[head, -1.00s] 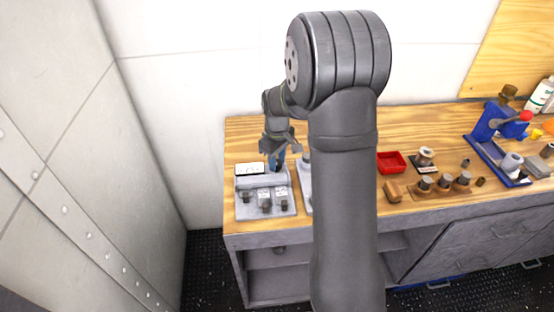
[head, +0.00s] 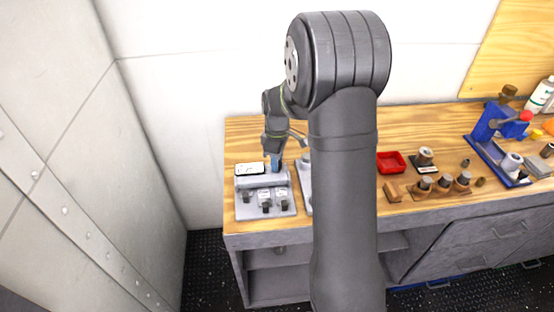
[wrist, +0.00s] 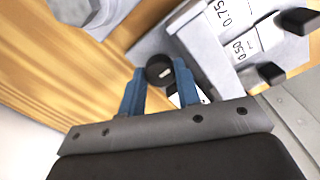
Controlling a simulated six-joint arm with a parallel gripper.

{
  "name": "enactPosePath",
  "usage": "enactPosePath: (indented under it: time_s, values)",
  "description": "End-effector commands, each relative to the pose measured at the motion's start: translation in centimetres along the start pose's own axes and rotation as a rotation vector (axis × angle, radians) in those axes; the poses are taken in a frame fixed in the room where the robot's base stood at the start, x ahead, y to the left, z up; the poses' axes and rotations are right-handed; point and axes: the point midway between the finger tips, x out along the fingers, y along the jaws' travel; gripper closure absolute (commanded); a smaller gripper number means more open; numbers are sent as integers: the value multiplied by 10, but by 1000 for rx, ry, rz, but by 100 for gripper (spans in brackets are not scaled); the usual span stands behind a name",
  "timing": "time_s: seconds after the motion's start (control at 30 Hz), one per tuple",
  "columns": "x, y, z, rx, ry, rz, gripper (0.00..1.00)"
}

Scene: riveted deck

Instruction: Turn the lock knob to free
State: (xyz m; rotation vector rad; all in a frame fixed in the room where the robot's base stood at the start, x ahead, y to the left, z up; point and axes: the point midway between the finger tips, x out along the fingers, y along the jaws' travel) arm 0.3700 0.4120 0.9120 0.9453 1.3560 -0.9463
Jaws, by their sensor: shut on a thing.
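The lock knob (wrist: 160,70) is a small dark round knob with a pale mark on its face. In the wrist view it sits between the two blue fingertips of my gripper (wrist: 160,78), which is shut on it. The knob is on the grey device (head: 282,211) at the left end of the bench. In the head view my gripper (head: 276,163) points down at the device's back edge, and its fingers hide the knob. I cannot tell from the pale mark which setting the knob is at.
The device has black levers (wrist: 299,20) beside labels reading 0.75 and 0.50, and a white display panel (head: 249,169). A red tray (head: 391,162), a wooden block with pegs (head: 430,190) and a blue fixture (head: 492,130) stand to the right. Bare wood lies behind the device.

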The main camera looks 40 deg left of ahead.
Motion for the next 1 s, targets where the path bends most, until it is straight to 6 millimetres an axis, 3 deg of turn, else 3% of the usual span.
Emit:
enactPosePath:
  time_s: [0.17,0.2,0.23,0.53,0.67,1.0]
  values:
    - [-2,1,-1,-1,2,4,93]
    - [-2,1,-1,-1,2,4,64]
    - [-2,1,-1,-1,2,4,61]
    - [-2,0,0,0,1,2,61]
    - [-13,1,-1,0,2,4,61]
    - [-90,1,-1,0,3,6,61]
